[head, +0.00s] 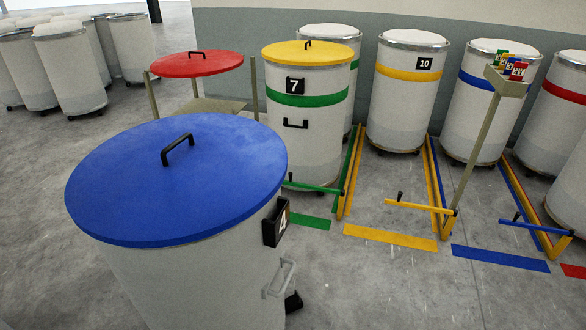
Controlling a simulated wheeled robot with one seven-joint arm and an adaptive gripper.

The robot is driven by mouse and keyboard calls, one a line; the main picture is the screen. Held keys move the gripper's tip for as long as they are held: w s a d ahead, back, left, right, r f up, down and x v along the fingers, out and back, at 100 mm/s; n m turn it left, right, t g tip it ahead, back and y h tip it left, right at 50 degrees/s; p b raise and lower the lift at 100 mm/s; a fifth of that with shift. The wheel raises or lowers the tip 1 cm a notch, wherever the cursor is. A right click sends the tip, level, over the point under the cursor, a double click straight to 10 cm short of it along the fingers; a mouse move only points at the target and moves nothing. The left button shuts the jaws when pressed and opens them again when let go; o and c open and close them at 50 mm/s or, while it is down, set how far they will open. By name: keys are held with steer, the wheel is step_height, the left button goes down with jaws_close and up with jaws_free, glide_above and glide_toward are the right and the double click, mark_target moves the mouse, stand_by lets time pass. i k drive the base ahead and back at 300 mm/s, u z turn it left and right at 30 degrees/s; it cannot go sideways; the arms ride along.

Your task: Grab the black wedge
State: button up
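No black wedge can be made out for certain. A small black piece (293,302) shows low at the right side of the near can (175,285), partly hidden by it. I cannot tell whether it is a wedge or a caster. The near can is large and pale, with a blue lid (180,180), a black lid handle, a black holder with a 4 card (276,222) and a pale side handle (282,278). My gripper is not in view.
A yellow-lidded can (305,135) marked 7 stands behind. Further cans stand in floor-marked bays along the wall, with low coloured bars (420,207) in front. A red lid (198,64) rests on a stand. A post (475,150) carries number cards. Floor at front right is clear.

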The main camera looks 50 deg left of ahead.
mark_target(294, 302)
steer(key=i, duration=2.1)
steer(key=u, duration=3.35)
